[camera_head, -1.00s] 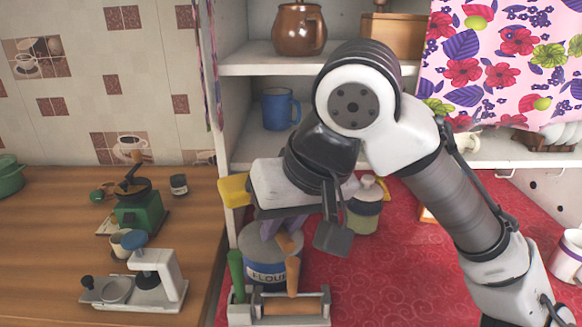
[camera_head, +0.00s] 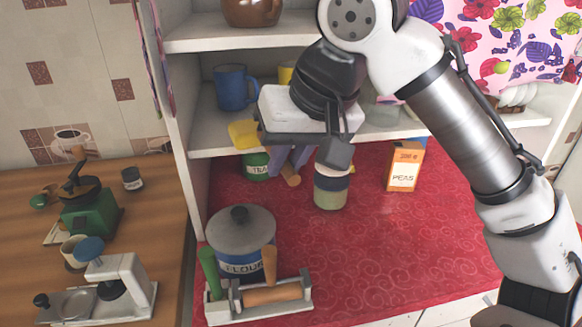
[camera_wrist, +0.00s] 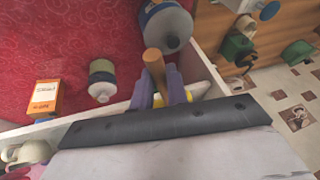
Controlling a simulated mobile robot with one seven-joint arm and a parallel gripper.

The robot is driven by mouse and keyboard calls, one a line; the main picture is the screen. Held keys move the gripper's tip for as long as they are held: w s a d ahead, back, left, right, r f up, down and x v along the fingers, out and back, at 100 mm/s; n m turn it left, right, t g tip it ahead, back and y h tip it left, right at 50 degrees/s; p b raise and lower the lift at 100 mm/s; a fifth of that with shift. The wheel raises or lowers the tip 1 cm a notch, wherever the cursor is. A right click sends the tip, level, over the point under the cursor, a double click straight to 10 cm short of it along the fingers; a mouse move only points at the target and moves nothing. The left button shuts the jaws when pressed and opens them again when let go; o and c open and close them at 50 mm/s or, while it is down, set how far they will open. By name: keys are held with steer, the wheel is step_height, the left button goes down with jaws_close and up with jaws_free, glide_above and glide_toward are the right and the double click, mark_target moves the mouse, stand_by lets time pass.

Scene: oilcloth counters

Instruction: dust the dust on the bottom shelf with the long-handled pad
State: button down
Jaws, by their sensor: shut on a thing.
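My gripper (camera_head: 290,158) has purple fingers shut on the wooden handle (camera_head: 291,177) of the long-handled pad. The yellow pad (camera_head: 242,133) shows left of the gripper, in front of the bottom shelf's front edge (camera_head: 215,146). I cannot tell whether it touches the shelf. In the wrist view the handle (camera_wrist: 153,66) stands between the fingers (camera_wrist: 160,92), and a bit of yellow (camera_wrist: 187,96) shows behind them. The shelf's white edge (camera_wrist: 205,88) runs close by. My gripper and arm hide much of the shelf. I cannot make out the dust.
A blue mug (camera_head: 232,88) stands on the bottom shelf, with a yellow thing (camera_head: 286,73) beside it. The counter's middle is clear.

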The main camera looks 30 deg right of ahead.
steer(key=w+d+f+p, duration=0.1)
steer(key=w+d, duration=0.1)
steer(key=w, duration=0.7)
steer(key=shift+d+f, duration=0.25)
steer(key=shift+d, duration=0.05)
steer(key=shift+w, duration=0.1)
steer(key=shift+f, duration=0.4)
stand_by(0.6)
